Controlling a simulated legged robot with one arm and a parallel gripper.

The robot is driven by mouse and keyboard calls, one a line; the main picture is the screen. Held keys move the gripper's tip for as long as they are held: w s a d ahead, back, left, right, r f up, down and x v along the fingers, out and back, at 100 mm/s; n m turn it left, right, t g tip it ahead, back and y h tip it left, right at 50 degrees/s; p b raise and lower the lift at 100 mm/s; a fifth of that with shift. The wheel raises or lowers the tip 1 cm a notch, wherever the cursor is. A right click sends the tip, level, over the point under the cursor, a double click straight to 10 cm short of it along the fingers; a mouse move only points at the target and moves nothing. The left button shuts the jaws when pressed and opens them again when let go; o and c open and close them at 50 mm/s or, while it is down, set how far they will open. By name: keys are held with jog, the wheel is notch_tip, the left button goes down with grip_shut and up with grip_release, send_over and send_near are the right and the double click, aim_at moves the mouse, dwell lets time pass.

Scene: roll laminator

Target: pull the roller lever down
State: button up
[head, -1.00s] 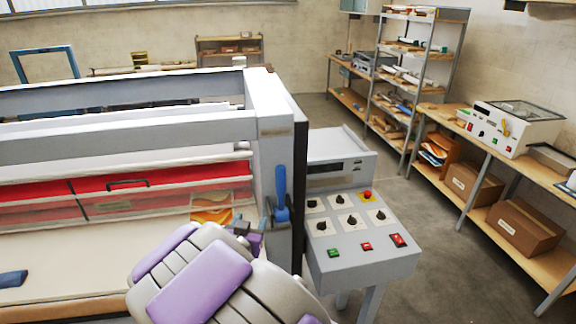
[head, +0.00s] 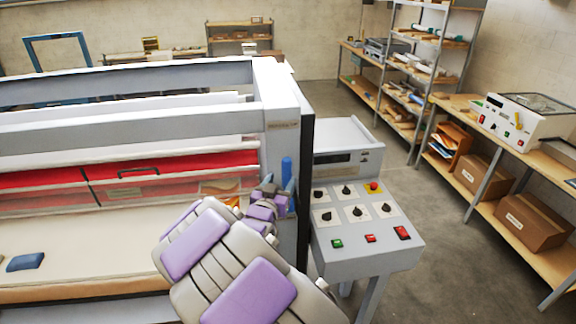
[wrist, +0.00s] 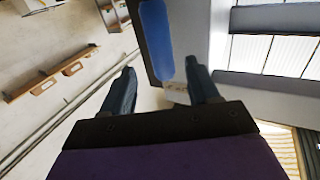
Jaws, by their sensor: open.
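The roller lever (head: 287,168) is a blue upright handle on the front of the laminator's grey right end column (head: 281,105). Its lower part is hidden behind my gripper (head: 279,184) in the head view. In the wrist view the blue lever (wrist: 155,38) extends from the top edge to between my two dark fingertips (wrist: 160,72). The fingers are open, with a gap to the lever on each side. I cannot tell how deep the lever sits between them.
A control panel (head: 362,255) with knobs and buttons stands just right of the column. Open floor (head: 430,240) lies further right.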

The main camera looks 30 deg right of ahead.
aim_at(284, 172)
jog(key=x, duration=0.3)
jog(key=p+x, duration=0.1)
jog(key=x, duration=0.3)
jog(key=shift+w, duration=0.45)
jog(key=shift+w+d, duration=0.3)
jog(key=shift+d, duration=0.35)
jog(key=shift+c, duration=0.2)
jog(key=shift+a, duration=0.15)
grip_shut()
